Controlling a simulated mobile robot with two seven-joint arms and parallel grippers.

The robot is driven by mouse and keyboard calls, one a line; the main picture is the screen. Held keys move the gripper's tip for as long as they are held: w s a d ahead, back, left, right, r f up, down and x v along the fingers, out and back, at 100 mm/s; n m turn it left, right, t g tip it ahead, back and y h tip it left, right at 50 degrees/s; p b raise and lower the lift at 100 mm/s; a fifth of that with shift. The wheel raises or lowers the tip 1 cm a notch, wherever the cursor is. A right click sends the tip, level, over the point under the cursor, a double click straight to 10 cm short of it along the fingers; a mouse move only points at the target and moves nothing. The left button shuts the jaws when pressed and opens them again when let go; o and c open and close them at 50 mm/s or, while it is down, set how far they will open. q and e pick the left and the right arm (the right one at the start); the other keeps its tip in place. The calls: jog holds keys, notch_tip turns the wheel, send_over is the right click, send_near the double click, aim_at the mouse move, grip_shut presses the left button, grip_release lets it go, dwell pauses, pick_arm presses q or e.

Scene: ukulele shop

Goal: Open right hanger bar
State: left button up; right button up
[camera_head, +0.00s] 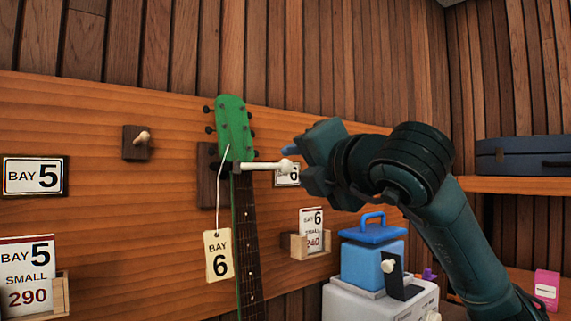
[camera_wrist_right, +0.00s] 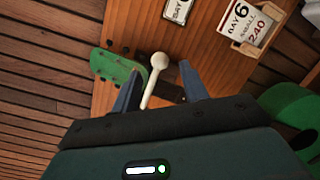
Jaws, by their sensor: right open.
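The pale hanger bar (camera_head: 262,166) with a round knob end sticks out from the dark wooden hanger block (camera_head: 207,188) at bay 6. It crosses in front of the neck just below the green headstock (camera_head: 235,125) of a hanging instrument. My right gripper (camera_head: 303,168) is open at the knob end of the bar. In the right wrist view the bar and its knob (camera_wrist_right: 158,62) lie between the two fingers of my right gripper (camera_wrist_right: 160,72), nearer the left finger. Whether a finger touches it I cannot tell. My left gripper is out of view.
A BAY 6 tag (camera_head: 219,257) hangs by a string on the headstock. A card holder (camera_head: 308,246) is on the panel to the right. A blue-lidded box (camera_head: 373,262) stands below my right arm. An empty bay 5 peg (camera_head: 141,138) is at left.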

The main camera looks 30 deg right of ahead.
aim_at(289, 167)
jog(key=w, duration=0.4)
jog(key=w+p, duration=0.1)
jog(key=w, duration=0.1)
jog(key=shift+d, duration=0.35)
jog(key=shift+c, duration=0.2)
grip_shut()
